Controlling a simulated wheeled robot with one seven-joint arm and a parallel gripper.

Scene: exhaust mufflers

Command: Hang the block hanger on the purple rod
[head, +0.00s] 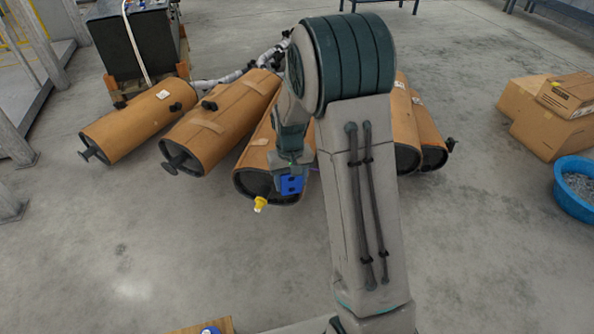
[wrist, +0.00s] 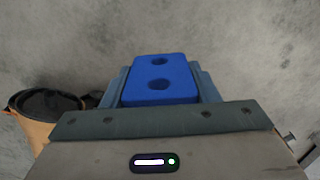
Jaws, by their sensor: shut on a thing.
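The block hanger (head: 291,185) is a blue block with two holes. In the wrist view the block hanger (wrist: 160,80) sits between my fingers, its holed face toward the camera. My gripper (head: 290,168) is shut on it, in front of the end of the middle brown muffler (head: 255,160). A thin purplish sliver, perhaps the purple rod (head: 314,169), shows just right of the block; most of it is hidden behind my arm. I cannot tell the gap between block and rod. A yellow piece (head: 260,204) sticks out at the muffler's lower end.
Other brown mufflers lie left (head: 140,125) and right (head: 404,130). Cardboard boxes (head: 548,115) and a blue tub (head: 574,189) stand at the right. A wooden surface with a blue item (head: 210,331) is at the bottom edge. The front floor is mostly clear.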

